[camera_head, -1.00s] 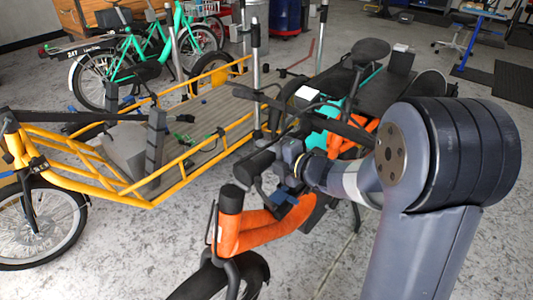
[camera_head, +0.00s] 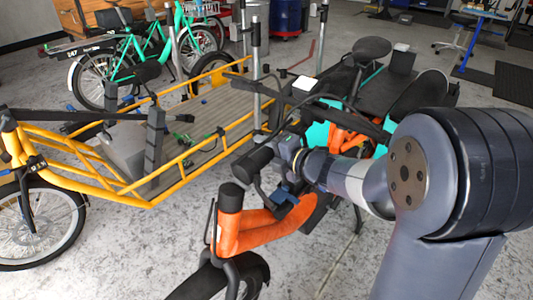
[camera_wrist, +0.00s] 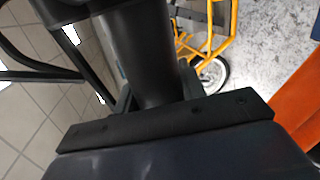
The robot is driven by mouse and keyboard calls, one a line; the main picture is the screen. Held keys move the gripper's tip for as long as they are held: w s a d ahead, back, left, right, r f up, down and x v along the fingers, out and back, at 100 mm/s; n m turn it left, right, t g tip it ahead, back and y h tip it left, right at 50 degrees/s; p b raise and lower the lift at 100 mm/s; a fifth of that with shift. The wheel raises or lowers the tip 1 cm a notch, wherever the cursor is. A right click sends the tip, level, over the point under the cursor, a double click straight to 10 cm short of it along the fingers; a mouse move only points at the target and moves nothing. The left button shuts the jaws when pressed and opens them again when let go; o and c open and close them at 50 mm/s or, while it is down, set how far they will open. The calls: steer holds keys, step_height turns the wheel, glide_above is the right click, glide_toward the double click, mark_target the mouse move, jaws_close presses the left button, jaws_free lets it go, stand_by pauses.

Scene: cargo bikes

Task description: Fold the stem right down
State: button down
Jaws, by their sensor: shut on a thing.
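The orange cargo bike (camera_head: 262,232) stands in front of me, with its black front wheel at the bottom of the head view. My gripper (camera_head: 272,168) is just above its orange head tube, beside the black stem (camera_head: 256,160). In the wrist view the stem (camera_wrist: 138,45) is a thick black tube between the jaws of my gripper (camera_wrist: 155,98), which are shut on it. The dark handlebar (camera_head: 352,120) stretches behind my wrist to the right. My arm hides part of the bike, and the stem's hinge is not clear.
A yellow cargo bike (camera_head: 140,192) with a long flat bed stands close on the left. Green bikes (camera_head: 150,45) stand behind it. Grey posts rise near the bed's right end. The orange bike's black seat (camera_head: 372,48) is further back.

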steer(key=shift+s+a+r+n+t+b, duration=0.3)
steer(key=shift+s+a+r+n+b, duration=0.25)
steer(key=shift+r+n+b, duration=0.55)
steer(key=shift+s+a+r+n+t+b, duration=0.3)
steer(key=shift+s+a+r+n+b, duration=0.25)
steer(key=shift+r+n+b, duration=0.5)
steer(key=shift+s+a+r+n+t+b, duration=0.3)
steer(key=shift+s+a+r+n+b, duration=0.25)
steer(key=shift+r+n+b, duration=0.55)
steer(key=c, duration=0.9)
jaws_free()
steer(key=shift+d+f+h, duration=0.1)
steer(key=shift+f+h, duration=0.05)
steer(key=shift+h, duration=0.15)
